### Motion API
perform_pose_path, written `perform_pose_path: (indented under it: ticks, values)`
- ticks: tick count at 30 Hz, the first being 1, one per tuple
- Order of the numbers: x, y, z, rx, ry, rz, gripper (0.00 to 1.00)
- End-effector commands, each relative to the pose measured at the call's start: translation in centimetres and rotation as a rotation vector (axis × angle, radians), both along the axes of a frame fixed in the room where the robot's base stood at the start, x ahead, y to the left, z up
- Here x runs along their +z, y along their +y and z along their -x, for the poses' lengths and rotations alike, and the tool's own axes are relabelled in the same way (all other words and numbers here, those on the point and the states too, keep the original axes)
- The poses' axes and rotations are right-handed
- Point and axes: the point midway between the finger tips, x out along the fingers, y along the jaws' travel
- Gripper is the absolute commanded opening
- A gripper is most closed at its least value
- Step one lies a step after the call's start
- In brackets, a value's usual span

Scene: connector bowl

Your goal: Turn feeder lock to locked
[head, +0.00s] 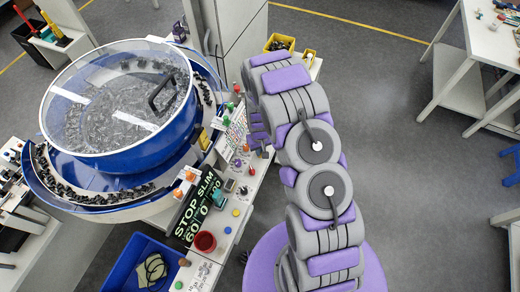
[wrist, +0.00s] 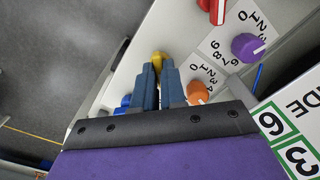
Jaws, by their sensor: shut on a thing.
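My gripper (wrist: 158,74) is shut on a small yellow part (wrist: 158,58) on the pale control panel, seen at the fingertips in the wrist view. The fingers hide most of that part, so I cannot tell its turn angle or read a label. I cannot tell for certain which control is the feeder lock. In the head view, my arm reaches to the control panel (head: 228,215) at the right of the blue feeder bowl (head: 185,135). The fingertips are not clear there.
Close right of the fingers are an orange knob (wrist: 198,93), a purple knob (wrist: 247,47) and a red knob (wrist: 214,8). A blue part (wrist: 125,101) is at the left.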

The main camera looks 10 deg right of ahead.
Motion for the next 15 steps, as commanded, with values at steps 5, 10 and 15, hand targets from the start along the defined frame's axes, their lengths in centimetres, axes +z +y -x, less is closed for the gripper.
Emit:
perform_pose_path:
  ticks: [5, 10, 15]
  values:
    - [0.01, 0.02, 0.01, 0.0, 0.0, 0.001, 0.0]
    - [0.01, 0.02, 0.01, -0.003, 0.0, 0.001, 0.0]
    - [-0.02, 0.01, -0.01, -0.035, 0.0, 0.001, 0.0]
